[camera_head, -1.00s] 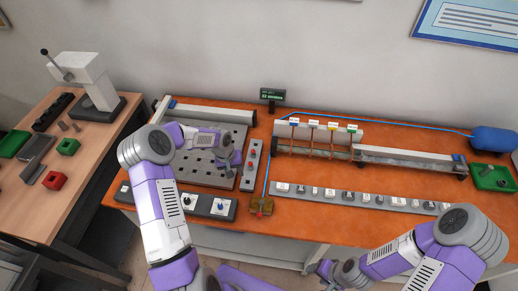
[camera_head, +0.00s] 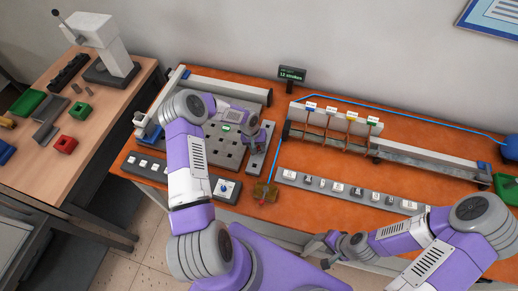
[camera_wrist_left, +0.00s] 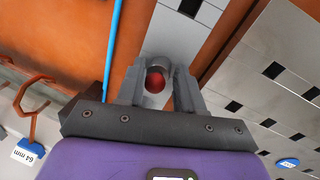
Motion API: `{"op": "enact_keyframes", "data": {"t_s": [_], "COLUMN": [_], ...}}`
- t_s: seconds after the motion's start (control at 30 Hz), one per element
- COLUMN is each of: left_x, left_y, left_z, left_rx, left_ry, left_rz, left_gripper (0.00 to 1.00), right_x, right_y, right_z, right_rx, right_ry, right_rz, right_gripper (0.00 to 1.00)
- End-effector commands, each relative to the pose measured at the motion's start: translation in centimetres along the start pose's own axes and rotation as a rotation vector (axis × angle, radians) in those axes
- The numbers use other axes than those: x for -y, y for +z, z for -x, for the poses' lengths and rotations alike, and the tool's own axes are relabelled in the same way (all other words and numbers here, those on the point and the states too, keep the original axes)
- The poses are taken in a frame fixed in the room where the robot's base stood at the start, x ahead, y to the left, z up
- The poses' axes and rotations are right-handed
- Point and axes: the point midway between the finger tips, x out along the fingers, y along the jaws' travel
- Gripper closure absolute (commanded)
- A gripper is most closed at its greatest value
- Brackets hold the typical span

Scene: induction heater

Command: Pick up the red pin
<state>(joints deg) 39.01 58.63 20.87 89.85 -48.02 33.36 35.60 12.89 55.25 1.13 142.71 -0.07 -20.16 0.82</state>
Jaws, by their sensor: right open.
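The red pin (camera_wrist_left: 155,82) shows its round red end in the left wrist view, with a grey part behind it, at a pale bar (camera_wrist_left: 184,30) with dark square holes. My left gripper (camera_wrist_left: 158,76) is open, with one finger on each side of the red end; gaps seem to show on both sides. In the head view my left gripper (camera_head: 252,143) is over the narrow grey bar (camera_head: 259,160) and hides the pin there. My right gripper (camera_head: 318,250) is open and empty, in front of the table's front edge.
The perforated grey plate (camera_head: 222,154) lies left of the bar. A blue hose (camera_head: 276,165) runs just right of it to a small brass block (camera_head: 265,192). A rack with coloured tags (camera_head: 335,125) and a long switch strip (camera_head: 345,190) stand to the right.

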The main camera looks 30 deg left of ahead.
Motion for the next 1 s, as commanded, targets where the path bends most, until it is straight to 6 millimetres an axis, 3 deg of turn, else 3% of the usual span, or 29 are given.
{"op": "enact_keyframes", "data": {"t_s": [0.23, 0.47, 0.83, 1.0], "left_x": [0.0, 0.0, -0.1, -0.5], "left_y": [0.0, 0.0, 0.0, -0.2], "left_z": [-0.1, -0.1, 0.0, 1.8], "left_rx": [-0.001, -0.001, -0.001, -0.005], "left_ry": [0.0, 0.0, 0.002, 0.003], "left_rz": [0.0, 0.0, -0.001, -0.001], "left_gripper": [0.65, 1.0, 1.0, 1.0], "right_x": [0.0, 0.0, 0.0, -0.1], "right_y": [0.0, 0.0, 0.0, 0.0], "right_z": [0.0, 0.0, 0.0, -0.2], "right_rx": [0.0, 0.0, 0.0, 0.0], "right_ry": [0.0, 0.0, 0.0, 0.0], "right_rz": [0.0, 0.0, 0.0, 0.0], "right_gripper": [0.44, 0.44, 0.44, 0.44]}}
